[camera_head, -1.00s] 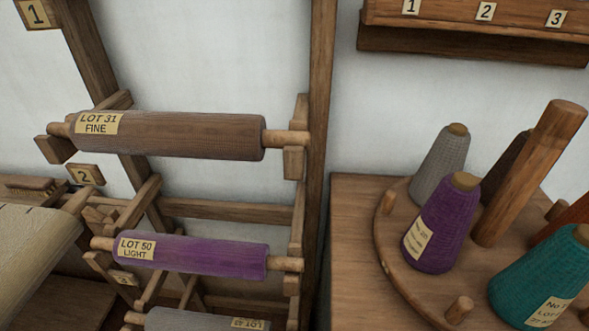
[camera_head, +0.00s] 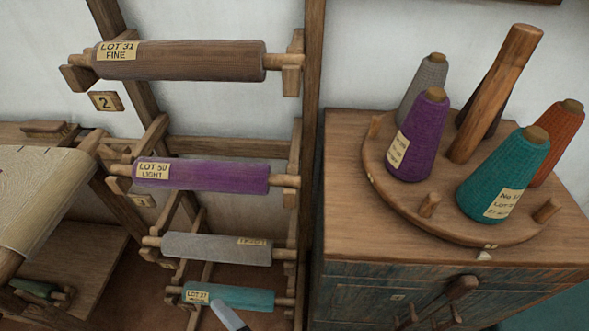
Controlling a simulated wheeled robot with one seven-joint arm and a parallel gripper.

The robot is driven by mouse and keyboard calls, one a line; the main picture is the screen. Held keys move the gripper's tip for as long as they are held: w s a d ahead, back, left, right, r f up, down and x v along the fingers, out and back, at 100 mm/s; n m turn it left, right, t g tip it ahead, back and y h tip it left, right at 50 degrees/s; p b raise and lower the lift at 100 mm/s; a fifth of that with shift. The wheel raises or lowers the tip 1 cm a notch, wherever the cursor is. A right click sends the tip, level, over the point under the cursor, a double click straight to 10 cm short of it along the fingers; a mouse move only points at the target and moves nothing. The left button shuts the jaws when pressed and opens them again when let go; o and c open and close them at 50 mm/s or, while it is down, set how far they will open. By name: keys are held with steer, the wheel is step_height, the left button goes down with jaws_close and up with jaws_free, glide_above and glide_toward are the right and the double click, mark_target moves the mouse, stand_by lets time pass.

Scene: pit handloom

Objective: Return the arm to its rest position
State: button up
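My gripper does not show clearly in the head view. A narrow pale grey piece with a dark edge juts up from the bottom edge, in front of the lowest, teal roll (camera_head: 255,297). It may be part of my arm, but too little shows to tell. No fingertips and no held object can be made out.
A wooden rack holds a brown roll (camera_head: 180,62), a purple roll (camera_head: 205,175) and a grey roll (camera_head: 210,247). At right, a cabinet (camera_head: 345,235) bears a round wooden stand (camera_head: 385,185) with several yarn cones, including a teal cone (camera_head: 500,170). A cloth-covered beam (camera_head: 40,190) lies left.

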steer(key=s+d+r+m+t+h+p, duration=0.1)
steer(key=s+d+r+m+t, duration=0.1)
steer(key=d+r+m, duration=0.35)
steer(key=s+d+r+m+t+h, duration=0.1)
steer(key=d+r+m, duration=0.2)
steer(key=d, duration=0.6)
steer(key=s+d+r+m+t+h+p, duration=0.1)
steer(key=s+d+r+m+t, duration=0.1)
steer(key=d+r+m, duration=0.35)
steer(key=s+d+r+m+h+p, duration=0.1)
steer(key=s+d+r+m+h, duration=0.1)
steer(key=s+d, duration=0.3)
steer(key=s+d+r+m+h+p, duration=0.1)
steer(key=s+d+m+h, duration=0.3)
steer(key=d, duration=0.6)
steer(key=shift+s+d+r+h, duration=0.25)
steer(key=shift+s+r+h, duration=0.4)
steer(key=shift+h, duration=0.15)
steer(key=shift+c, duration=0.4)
